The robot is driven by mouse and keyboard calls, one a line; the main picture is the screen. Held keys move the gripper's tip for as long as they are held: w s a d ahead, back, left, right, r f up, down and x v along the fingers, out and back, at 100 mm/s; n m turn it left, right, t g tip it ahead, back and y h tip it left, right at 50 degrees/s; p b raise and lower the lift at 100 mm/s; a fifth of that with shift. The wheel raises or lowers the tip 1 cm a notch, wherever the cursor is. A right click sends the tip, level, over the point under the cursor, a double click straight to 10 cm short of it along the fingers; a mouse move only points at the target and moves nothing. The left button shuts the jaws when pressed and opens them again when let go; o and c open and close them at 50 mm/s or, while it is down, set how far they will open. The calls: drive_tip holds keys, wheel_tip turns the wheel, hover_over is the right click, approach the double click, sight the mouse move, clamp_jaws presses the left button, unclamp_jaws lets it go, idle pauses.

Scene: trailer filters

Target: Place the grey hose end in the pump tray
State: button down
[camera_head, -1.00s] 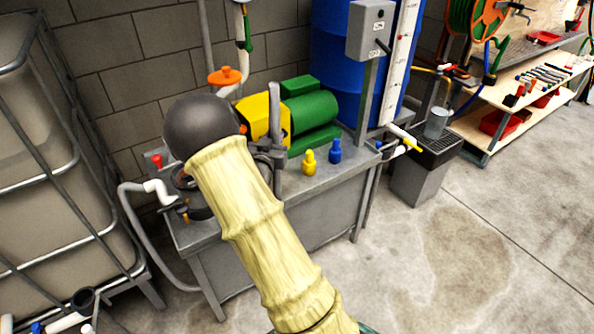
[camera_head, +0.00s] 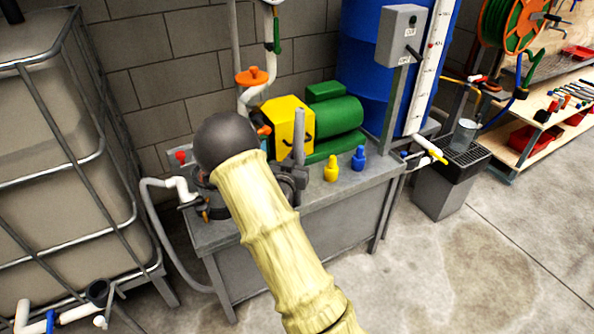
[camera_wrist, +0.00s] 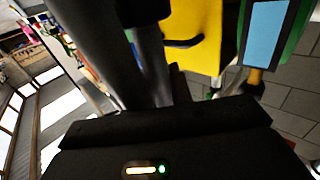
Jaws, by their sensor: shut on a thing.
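A grey upright tube (camera_head: 299,138), which looks like the grey hose end, stands in front of the yellow pump part (camera_head: 288,125). My gripper (camera_head: 287,180) is shut on it over the grey pump tray (camera_head: 335,195). My sleeved arm hides the tube's lower end, so I cannot tell whether it touches the tray. In the wrist view the grey tube (camera_wrist: 153,65) runs between dark parts of my gripper, close to the yellow part (camera_wrist: 192,40).
The green motor (camera_head: 335,120), a yellow bottle (camera_head: 331,169) and a blue bottle (camera_head: 358,158) stand on the tray's right half. A white elbow (camera_head: 180,188) with a grey hose is at its left end. A caged tank (camera_head: 40,150) stands left.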

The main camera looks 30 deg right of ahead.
drive_tip(key=shift+r, duration=0.1)
drive_tip(key=shift+w+f+b, duration=0.1)
drive_tip(key=shift+f+b, duration=0.5)
drive_tip(key=shift+f, duration=1.3)
drive_tip(key=shift+w+a+f, duration=0.1)
drive_tip(key=shift+f, duration=0.05)
drive_tip(key=c, duration=1.7)
unclamp_jaws()
drive_tip(key=shift+a, duration=0.1)
drive_tip(key=o, duration=0.4)
drive_tip(key=shift+d, duration=0.2)
drive_tip(key=shift+o, duration=0.2)
drive_tip(key=shift+s, duration=0.25)
